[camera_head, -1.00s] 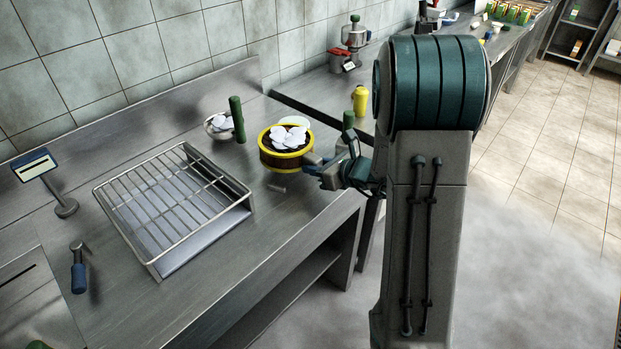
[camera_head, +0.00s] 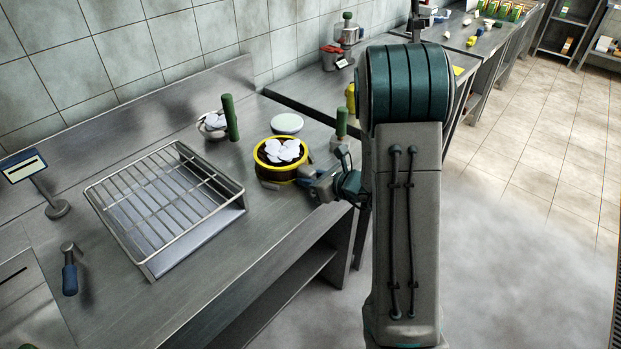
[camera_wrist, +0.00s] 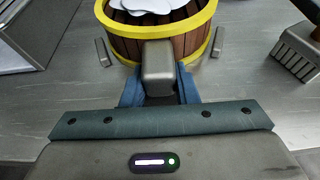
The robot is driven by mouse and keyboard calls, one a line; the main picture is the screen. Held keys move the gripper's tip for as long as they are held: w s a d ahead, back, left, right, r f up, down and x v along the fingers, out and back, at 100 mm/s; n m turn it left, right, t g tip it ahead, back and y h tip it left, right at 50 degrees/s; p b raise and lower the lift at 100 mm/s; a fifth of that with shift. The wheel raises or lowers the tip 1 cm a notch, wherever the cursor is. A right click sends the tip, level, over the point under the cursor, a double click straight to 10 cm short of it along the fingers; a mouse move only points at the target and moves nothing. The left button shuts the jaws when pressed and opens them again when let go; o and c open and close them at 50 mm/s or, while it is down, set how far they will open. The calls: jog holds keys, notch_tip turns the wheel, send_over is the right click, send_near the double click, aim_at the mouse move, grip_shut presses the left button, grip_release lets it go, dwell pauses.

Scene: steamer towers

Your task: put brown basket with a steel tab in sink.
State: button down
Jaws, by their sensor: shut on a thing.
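The brown wooden basket (camera_head: 268,174) has yellow bands and holds several white pieces. It is over the steel counter, right of the wire rack; whether it touches the counter is unclear. In the wrist view, the basket (camera_wrist: 187,43) is upright directly ahead of my gripper, its top cut off. My gripper (camera_head: 312,183) is at its right side, shut on a steel tab (camera_wrist: 158,68) on the basket's near side. The jaws partly hide this tab. Grey tabs also show at the basket's left and right. I cannot make out a sink clearly.
A wire rack tray (camera_head: 245,207) stands left of the basket. A pale round plate (camera_head: 287,123) lies behind it. A bowl with white pieces (camera_head: 211,132) and a green cylinder (camera_head: 230,118) stand back left. A blue-handled tool (camera_head: 69,275) lies front left.

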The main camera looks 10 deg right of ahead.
jog(key=c, duration=1.1)
grip_release()
jog(key=shift+r+p, duration=0.1)
jog(key=shift+p, duration=0.45)
jog(key=v, duration=1.3)
jog(key=s+a+r+n+g, duration=0.3)
jog(key=s+a+n+g, duration=0.65)
jog(key=n, duration=0.45)
jog(key=s+r+n+h, duration=0.1)
jog(key=s+n+h, duration=0.1)
jog(key=n, duration=0.3)
jog(key=s+d+r+n+h, duration=0.1)
jog(key=s+n+h, duration=0.2)
jog(key=n, duration=0.2)
jog(key=s+d+r+n+t+h+b, duration=0.1)
jog(key=s+n+h, duration=0.2)
jog(key=n, duration=0.1)
jog(key=shift+s+d+r+n, duration=0.15)
jog(key=shift+r+n, duration=0.1)
jog(key=shift+n, duration=0.15)
